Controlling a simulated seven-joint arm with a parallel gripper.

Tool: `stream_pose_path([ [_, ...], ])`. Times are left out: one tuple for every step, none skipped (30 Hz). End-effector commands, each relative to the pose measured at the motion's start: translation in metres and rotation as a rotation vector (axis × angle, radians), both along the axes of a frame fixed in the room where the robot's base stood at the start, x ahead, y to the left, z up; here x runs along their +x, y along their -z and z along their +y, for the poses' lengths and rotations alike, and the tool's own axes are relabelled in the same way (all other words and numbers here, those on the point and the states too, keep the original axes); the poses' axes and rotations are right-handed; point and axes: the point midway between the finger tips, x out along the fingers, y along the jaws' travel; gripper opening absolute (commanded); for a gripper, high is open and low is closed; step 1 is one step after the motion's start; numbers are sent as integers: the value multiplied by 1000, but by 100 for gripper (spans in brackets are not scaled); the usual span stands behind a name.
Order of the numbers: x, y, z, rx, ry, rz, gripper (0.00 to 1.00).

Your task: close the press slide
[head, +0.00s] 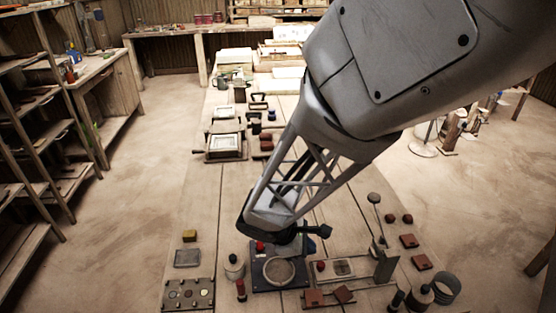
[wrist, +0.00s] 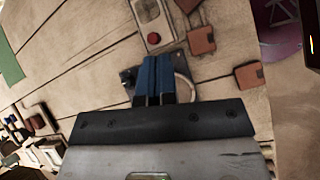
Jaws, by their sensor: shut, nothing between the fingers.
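A flat tray-like piece with a red knob (head: 320,266) and a pale inset panel (head: 343,268) lies on the bench. It looks like the press slide, but I cannot be sure. A grey upright plate (head: 385,266) stands at its right end. In the wrist view the red knob (wrist: 153,38) shows just beyond my fingertips. My gripper (wrist: 156,60) is shut and empty, with its blue fingers over a dark plate with a round ring (head: 280,271). The fingers hide part of that plate. A gap to the knob shows in the wrist view.
Two brown tiles (head: 343,294) lie in front of the tray piece. More tiles (head: 409,241) lie at the right.

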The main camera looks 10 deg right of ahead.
Motion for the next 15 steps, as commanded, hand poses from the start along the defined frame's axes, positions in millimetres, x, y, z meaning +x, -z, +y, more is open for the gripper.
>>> stream_pose_path([
  [3,12,6,-27,-52,30,0],
  [5,18,8,-42,-84,45,0],
  [8,25,12,-62,-127,66,0],
  [9,32,15,-77,-157,81,0],
  [11,37,18,-91,-188,96,0],
  [14,45,22,-110,-228,115,0],
  [15,50,24,-123,-255,128,0],
  [17,55,27,-135,-283,140,0],
  [18,62,30,-150,-315,158,0],
  [19,66,32,-161,-338,169,0],
  [20,70,34,-171,-359,178,0],
  [21,74,37,-181,-384,189,0],
  [22,77,38,-188,-398,196,0],
  [22,80,39,-194,-412,202,0],
  [23,82,41,-202,-428,209,0],
])
